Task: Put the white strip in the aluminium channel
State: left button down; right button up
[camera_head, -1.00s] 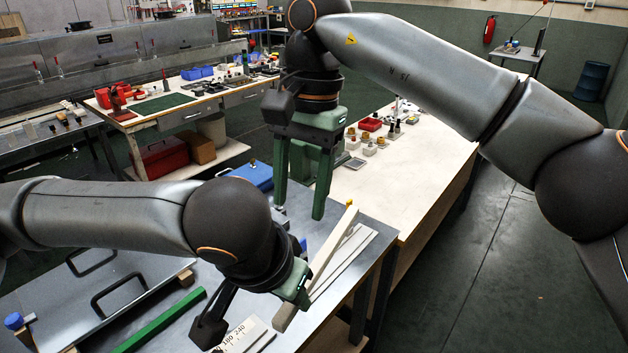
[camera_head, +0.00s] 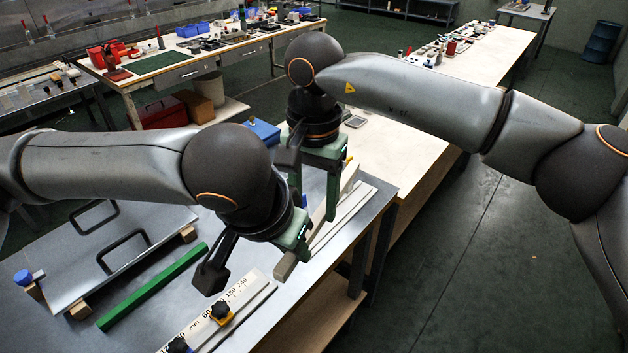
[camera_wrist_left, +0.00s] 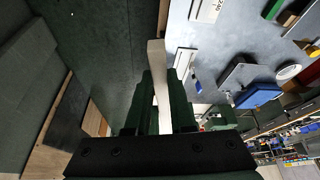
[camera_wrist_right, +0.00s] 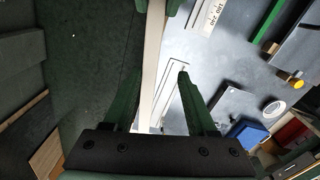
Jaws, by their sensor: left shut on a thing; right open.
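The white strip (camera_head: 287,265) is a long pale bar held over the metal table's right edge. My left gripper (camera_head: 300,238) is shut on it near its near end; the grip also shows in the left wrist view (camera_wrist_left: 160,80). My right gripper (camera_head: 316,203) is open farther along the strip. In the right wrist view the strip (camera_wrist_right: 152,55) passes between its spread fingers, nearer the left finger. What looks like the aluminium channel (camera_head: 345,215) lies on the table beside and below the strip. It also shows in the right wrist view (camera_wrist_right: 172,75), partly covered by a finger.
A ruler (camera_head: 245,290) with black-knobbed clamps (camera_head: 220,310) lies at the near table edge. A green bar (camera_head: 155,285) and a grey plate with handles (camera_head: 95,245) lie left. A blue box (camera_head: 262,133) stands behind. A wooden bench (camera_head: 395,150) adjoins at the back right.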

jog(key=shift+f, duration=0.2)
pick_arm(q)
jog(key=shift+d, duration=0.15)
pick_arm(e)
jog(key=shift+s+a+r, duration=0.1)
jog(key=shift+a, duration=0.05)
grip_shut()
pick_arm(q)
jog(key=c, duration=0.7)
grip_release()
jog(key=shift+o, duration=0.2)
jog(key=shift+r, duration=0.15)
